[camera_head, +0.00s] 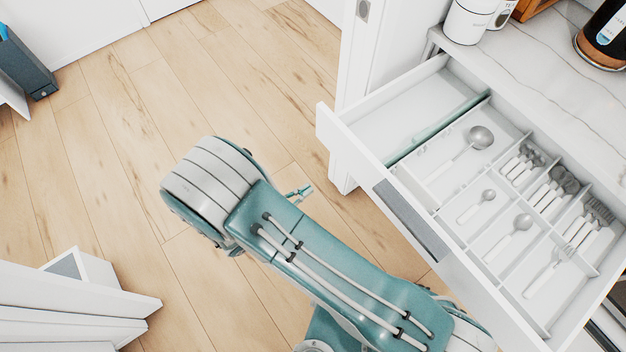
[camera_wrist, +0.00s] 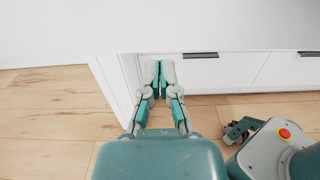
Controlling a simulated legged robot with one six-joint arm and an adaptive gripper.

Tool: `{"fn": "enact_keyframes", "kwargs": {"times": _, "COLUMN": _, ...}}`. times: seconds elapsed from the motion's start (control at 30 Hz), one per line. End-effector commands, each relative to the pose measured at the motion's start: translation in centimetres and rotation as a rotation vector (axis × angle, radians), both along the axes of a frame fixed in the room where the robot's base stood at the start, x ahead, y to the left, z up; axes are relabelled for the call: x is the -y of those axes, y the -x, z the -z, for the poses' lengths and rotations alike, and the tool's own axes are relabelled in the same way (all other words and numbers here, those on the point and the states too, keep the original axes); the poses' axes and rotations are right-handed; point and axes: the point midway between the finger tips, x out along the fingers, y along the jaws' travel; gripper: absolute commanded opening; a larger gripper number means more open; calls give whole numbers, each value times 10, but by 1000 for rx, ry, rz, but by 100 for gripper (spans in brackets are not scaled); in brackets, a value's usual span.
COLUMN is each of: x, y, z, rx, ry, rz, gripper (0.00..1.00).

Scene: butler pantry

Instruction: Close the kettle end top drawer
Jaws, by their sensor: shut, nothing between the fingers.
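A white top drawer (camera_head: 460,278) stands pulled well out from the counter in the head view. Its front carries a long dark grey handle (camera_head: 411,221). Inside are a divided tray with spoons, forks and a ladle, and an empty section at the left end. My gripper shows in the wrist view (camera_wrist: 160,68) with both fingertips together and nothing between them. I cannot tell whether the fingers touch anything.
The marble counter (camera_head: 545,60) holds white canisters (camera_head: 468,20) and a dark vessel on a wooden base (camera_head: 604,35). Lower drawers with dark handles (camera_wrist: 200,55) look shut in the wrist view. White cabinetry (camera_head: 65,300) stands at lower left. The wooden floor (camera_head: 110,150) between is clear.

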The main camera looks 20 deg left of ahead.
Motion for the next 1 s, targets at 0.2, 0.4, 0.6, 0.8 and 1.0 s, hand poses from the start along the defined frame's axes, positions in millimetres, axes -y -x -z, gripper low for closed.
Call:
{"fn": "enact_keyframes", "kwargs": {"times": 0.2, "x": 25, "y": -35, "z": 0, "rx": -1, "ry": 0, "rz": 7, "gripper": 0}}
{"fn": "enact_keyframes", "kwargs": {"times": 0.4, "x": 46, "y": -66, "z": 0, "rx": -1, "ry": -1, "rz": 7, "gripper": 0}}
{"fn": "enact_keyframes", "kwargs": {"times": 0.6, "x": 61, "y": -90, "z": 0, "rx": -1, "ry": 0, "rz": 5, "gripper": 0}}
{"fn": "enact_keyframes", "kwargs": {"times": 0.8, "x": 66, "y": -98, "z": 0, "rx": -1, "ry": -1, "rz": 2, "gripper": 0}}
{"fn": "enact_keyframes", "kwargs": {"times": 1.0, "x": 66, "y": -98, "z": 0, "rx": -1, "ry": -1, "rz": 2, "gripper": 0}}
